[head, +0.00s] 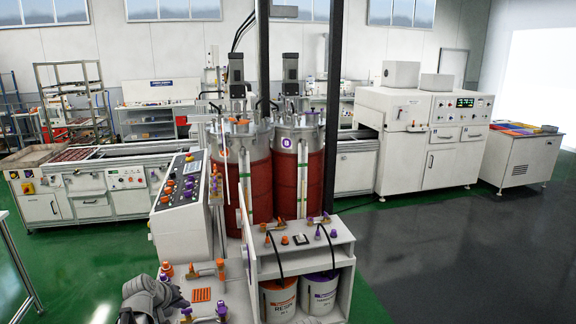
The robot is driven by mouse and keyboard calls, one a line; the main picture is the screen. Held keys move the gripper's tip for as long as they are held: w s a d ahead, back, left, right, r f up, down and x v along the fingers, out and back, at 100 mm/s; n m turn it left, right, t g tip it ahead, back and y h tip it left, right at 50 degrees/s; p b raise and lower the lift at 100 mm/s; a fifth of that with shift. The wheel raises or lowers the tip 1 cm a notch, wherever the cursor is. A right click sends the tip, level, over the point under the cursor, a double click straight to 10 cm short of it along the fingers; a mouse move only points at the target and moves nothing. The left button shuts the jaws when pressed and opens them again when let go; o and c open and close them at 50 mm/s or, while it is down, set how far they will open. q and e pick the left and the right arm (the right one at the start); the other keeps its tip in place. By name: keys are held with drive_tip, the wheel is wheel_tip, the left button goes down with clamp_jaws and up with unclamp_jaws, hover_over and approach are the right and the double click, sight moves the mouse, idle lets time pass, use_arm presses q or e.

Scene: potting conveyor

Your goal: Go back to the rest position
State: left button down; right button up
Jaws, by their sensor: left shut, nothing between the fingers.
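My left gripper (152,298) shows as a grey shape at the bottom left of the head view, partly cut off by the lower edge. It is shut and holds nothing. It appears in front of the left end of the white dosing bench (247,306), close to the small orange and purple fittings; I cannot tell whether it touches them. My right gripper is not in view.
Two red-banded tanks (254,185) (312,170) stand behind the bench, beside a sloped control panel (181,195). Resin and purple-lidded pails (278,298) (320,292) sit below. A conveyor line (90,190) runs behind. Green and dark floor (440,250) is clear at right.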

use_arm(q)
drive_tip(key=s+d+f+m+g, duration=0.2)
drive_tip(key=s+d, duration=0.3)
drive_tip(key=d, duration=0.3)
drive_tip(key=s+d+f+m+g, duration=0.15)
drive_tip(key=s+d, duration=0.25)
drive_tip(key=d, duration=0.4)
drive_tip(key=s+d+m+g+y, duration=0.1)
drive_tip(key=s+d+m+g, duration=0.1)
drive_tip(key=s+d, duration=0.3)
drive_tip(key=s+d+m+g+y, duration=0.2)
drive_tip(key=s+d+m, duration=0.1)
drive_tip(key=s, duration=0.7)
drive_tip(key=shift+d+f+m, duration=0.3)
drive_tip(key=shift+d+m, duration=0.05)
drive_tip(key=shift+d, duration=0.5)
drive_tip(key=shift+d, duration=0.1)
